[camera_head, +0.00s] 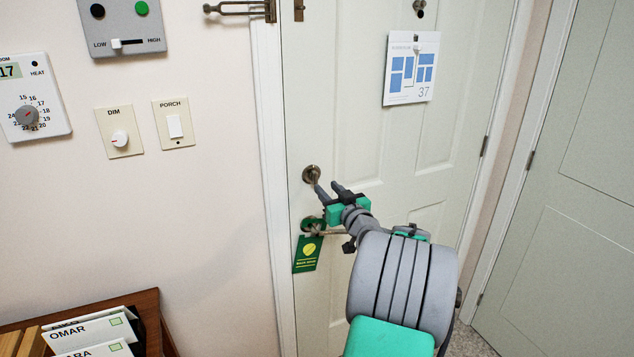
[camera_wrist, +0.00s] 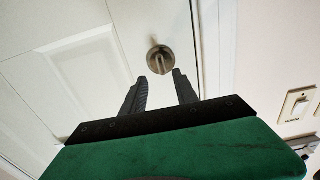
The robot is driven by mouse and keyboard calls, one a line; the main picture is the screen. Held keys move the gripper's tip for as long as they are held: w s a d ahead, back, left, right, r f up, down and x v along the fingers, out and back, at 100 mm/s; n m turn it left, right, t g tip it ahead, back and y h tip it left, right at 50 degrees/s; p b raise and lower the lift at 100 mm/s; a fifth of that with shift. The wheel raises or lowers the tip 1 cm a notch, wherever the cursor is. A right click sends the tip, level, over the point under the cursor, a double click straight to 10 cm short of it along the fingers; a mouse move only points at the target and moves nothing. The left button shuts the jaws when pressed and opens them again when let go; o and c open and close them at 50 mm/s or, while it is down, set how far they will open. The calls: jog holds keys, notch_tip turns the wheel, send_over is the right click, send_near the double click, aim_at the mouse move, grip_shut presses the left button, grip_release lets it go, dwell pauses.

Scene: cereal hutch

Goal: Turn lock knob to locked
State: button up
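The lock knob (camera_head: 312,174) is a small round brass-grey piece on the left side of the white door (camera_head: 360,150), above the door handle. In the wrist view the lock knob (camera_wrist: 160,60) shows a raised thumb-turn that stands close to upright in the picture. My gripper (camera_head: 326,186) is at the door with its fingers pointing at the knob. In the wrist view my gripper (camera_wrist: 158,76) has its two fingers apart with nothing between them. The knob appears just beyond the fingertips, between their lines. I cannot tell whether a fingertip touches it.
A door handle (camera_head: 310,225) with a green hanging tag (camera_head: 308,254) is just below my gripper. A floor plan sheet (camera_head: 411,68) hangs higher on the door. Switches, including the porch switch (camera_head: 174,126), are on the wall left. A wooden box (camera_head: 150,310) stands lower left.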

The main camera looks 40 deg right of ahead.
aim_at(317, 178)
jog(key=p+x, duration=0.1)
jog(key=x, duration=0.6)
jog(key=shift+a, duration=0.15)
grip_shut()
